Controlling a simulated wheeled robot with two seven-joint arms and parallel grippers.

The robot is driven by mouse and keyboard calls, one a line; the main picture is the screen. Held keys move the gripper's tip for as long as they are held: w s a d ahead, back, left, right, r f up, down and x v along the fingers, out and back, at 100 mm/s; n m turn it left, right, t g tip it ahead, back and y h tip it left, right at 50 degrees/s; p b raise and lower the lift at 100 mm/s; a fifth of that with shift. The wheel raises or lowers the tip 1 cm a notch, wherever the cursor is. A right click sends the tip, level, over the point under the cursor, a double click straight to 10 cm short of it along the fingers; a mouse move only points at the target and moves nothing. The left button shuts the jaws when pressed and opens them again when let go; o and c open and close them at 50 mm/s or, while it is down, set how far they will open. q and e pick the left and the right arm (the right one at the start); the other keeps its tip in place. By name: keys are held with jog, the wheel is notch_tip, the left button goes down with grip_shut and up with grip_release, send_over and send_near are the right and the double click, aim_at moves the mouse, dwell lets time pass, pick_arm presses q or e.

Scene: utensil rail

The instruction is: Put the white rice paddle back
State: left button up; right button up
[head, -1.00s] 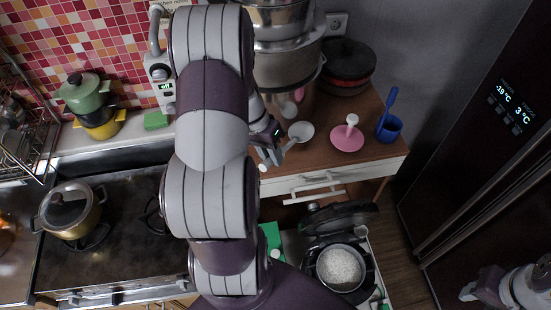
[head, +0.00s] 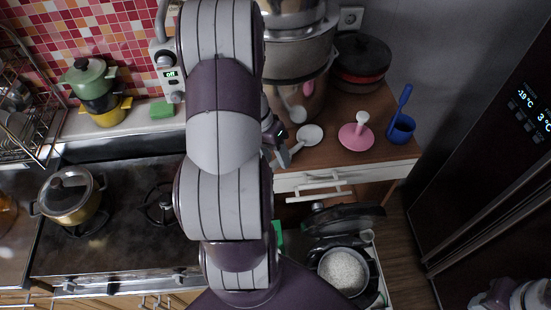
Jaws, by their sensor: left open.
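The white utensil with a round head (head: 310,134), which looks like the rice paddle, lies on the brown wooden counter in the head view. Its handle points to the lower left, toward my left gripper. My left gripper (head: 281,156) is open at the handle, near the counter's front edge. My left arm hides part of the gripper, and I cannot tell whether the fingers touch the handle. My right arm shows only at the lower right corner, and its jaws cannot be made out.
A large steel pot (head: 300,65) stands behind. Below, an open drawer holds a pan of rice (head: 343,270). The stove (head: 120,215) is at left.

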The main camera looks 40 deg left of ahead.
pick_arm(q)
jog(key=p+v, duration=0.3)
jog(key=v, duration=0.8)
jog(key=d+f+m+y, duration=0.2)
jog(key=d+f+y, duration=0.1)
jog(key=d, duration=1.6)
jog(key=shift+w+d+m, duration=0.3)
jog(key=shift+w+d, duration=0.1)
jog(key=shift+w, duration=0.05)
jog(key=shift+d, duration=0.15)
jog(key=shift+d+r, duration=0.1)
